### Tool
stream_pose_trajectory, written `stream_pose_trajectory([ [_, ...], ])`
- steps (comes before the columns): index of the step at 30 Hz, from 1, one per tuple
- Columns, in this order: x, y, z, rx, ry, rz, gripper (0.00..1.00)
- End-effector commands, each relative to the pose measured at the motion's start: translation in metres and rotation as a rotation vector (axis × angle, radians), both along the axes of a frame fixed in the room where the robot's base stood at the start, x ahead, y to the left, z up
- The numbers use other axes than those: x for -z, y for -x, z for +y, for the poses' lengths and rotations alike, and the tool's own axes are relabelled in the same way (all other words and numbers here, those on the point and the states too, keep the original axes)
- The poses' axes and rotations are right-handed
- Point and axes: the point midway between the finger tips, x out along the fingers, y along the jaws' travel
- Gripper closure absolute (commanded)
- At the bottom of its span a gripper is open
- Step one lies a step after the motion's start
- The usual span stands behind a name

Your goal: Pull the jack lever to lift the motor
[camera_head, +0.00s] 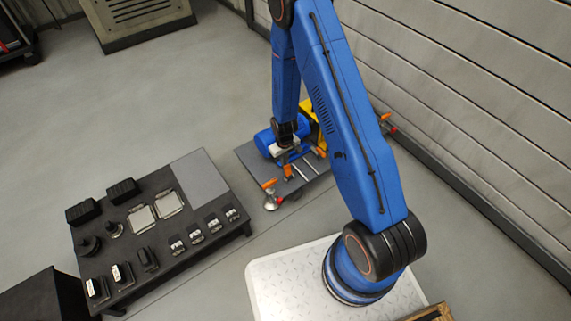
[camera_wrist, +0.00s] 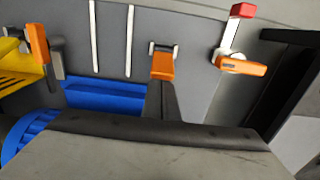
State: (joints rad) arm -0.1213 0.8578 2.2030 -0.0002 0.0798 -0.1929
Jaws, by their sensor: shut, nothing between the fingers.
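The blue motor (camera_head: 264,143) sits low on a grey skid plate (camera_head: 254,165) near the wall. It also shows as blue ribbed parts at the lower left of the wrist view (camera_wrist: 100,97). A grey lever with a red end (camera_wrist: 242,11) stands beside an orange clamp handle (camera_wrist: 241,66) at the upper right of that view; I cannot tell whether it is the jack lever. My gripper (camera_head: 287,148) hangs over the motor, shut and empty. Its fingertips are hard to make out, and I cannot tell whether it touches anything. My arm hides part of the skid.
Several orange clamps, such as one at the skid's front corner (camera_head: 269,184), stand on the skid. A yellow part (camera_head: 307,109) stands behind the motor. A dark table (camera_head: 200,168) with small parts is at the left.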

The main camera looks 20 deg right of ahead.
Motion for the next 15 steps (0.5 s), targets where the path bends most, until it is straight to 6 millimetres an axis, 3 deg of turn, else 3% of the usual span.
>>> stream_pose_trajectory([
  [15, 0.003, 0.017, -0.005, 0.000, 0.001, 0.011, 1.00],
])
